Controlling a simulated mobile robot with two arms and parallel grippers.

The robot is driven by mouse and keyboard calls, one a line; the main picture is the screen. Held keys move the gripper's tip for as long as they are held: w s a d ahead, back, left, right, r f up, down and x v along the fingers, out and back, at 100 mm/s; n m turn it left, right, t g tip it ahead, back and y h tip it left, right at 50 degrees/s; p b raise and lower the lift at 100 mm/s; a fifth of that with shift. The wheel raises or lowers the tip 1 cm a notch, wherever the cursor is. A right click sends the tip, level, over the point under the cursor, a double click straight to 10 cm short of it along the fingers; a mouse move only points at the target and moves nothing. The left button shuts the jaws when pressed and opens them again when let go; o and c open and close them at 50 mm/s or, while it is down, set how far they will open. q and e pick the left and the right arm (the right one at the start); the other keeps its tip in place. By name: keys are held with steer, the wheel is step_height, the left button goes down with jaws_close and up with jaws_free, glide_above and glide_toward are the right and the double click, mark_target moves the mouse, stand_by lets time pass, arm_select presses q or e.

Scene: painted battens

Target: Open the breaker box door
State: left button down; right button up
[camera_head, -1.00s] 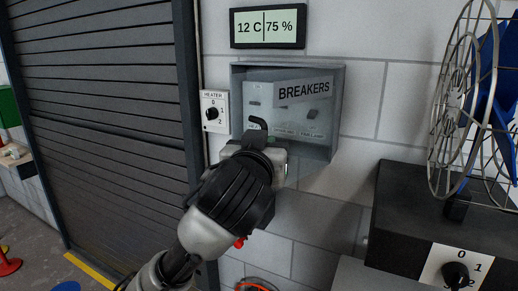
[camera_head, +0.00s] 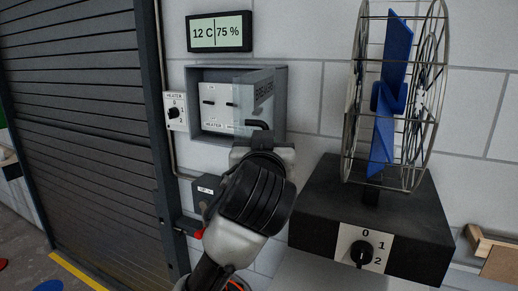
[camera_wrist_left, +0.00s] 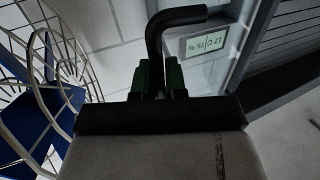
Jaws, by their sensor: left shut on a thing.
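The breaker box (camera_head: 236,70) is a grey wall-mounted box. Its clear door, with the BREAKERS label (camera_head: 264,90), is hinged on the right and stands partly open, swung out toward me. The left part of the box is uncovered and shows a white panel with switches (camera_head: 212,102). My left gripper (camera_head: 262,143) is shut on the black bent door handle (camera_head: 258,124). In the left wrist view the handle (camera_wrist_left: 180,16) rises from between the dark green fingertips (camera_wrist_left: 158,76). My arm hides the box's lower right part. My right gripper is not in view.
A caged blue fan (camera_head: 385,110) stands on a black base (camera_head: 372,205) with a dial, close on the right. A heater dial (camera_head: 174,112) is left of the box, and a display (camera_head: 219,33) is above. A dark roller shutter (camera_head: 80,130) fills the left.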

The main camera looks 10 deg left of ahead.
arm_select(q)
steer(key=shift+r, duration=0.1)
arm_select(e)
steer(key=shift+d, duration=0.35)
arm_select(q)
steer(key=c, duration=1.5)
jaws_free()
steer(key=shift+o, duration=0.2)
steer(key=shift+w, duration=0.15)
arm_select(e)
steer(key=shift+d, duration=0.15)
arm_select(q)
steer(key=s+b, duration=0.4)
steer(key=s, duration=0.6)
steer(key=shift+s+d, duration=0.25)
steer(key=shift+s, duration=0.15)
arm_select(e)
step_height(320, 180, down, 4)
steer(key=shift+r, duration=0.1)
